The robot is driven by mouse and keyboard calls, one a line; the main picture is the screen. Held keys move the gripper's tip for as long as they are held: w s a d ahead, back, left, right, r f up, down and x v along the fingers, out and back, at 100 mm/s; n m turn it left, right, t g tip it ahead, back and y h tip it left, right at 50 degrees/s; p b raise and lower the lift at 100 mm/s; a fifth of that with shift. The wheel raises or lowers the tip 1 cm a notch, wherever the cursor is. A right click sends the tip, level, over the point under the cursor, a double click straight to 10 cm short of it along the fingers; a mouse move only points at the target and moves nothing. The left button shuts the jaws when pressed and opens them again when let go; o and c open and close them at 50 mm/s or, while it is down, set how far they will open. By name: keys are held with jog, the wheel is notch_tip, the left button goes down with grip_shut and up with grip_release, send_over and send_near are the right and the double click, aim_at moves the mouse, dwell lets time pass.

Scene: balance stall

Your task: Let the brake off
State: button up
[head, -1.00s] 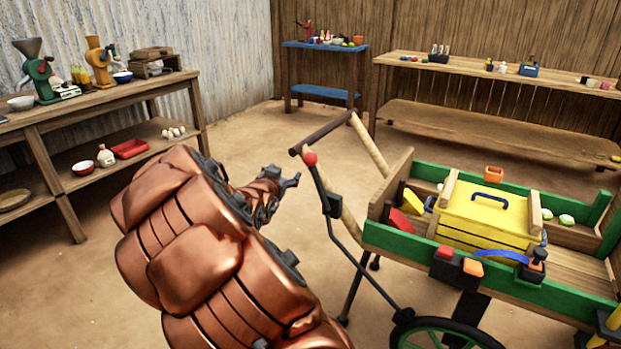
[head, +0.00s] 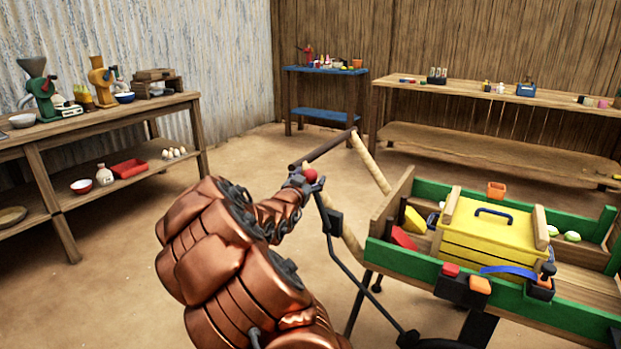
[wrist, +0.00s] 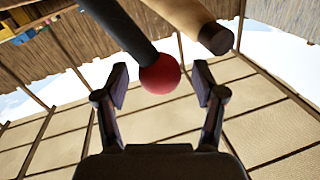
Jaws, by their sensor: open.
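The brake lever is a thin black rod (head: 326,221) with a red ball knob (head: 310,176) on top, at the left end of the cart (head: 405,256). My gripper (head: 305,182) is at the knob in the head view. In the wrist view the red knob (wrist: 160,74) sits between the two open fingers (wrist: 160,88), with a gap visible on each side. The black rod runs up and left from the knob there. The lower end of the lever is partly hidden by the cart's wheel area and frame.
The cart's wooden handle bar (head: 325,148) is close behind the knob, and its end (wrist: 216,38) shows near the right finger. A yellow box (head: 484,232) sits in the cart. A wooden table (head: 100,116) stands left; the dirt floor between is clear.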

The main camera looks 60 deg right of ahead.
jog(key=shift+x, duration=0.75)
jog(key=shift+f, duration=0.1)
grip_shut()
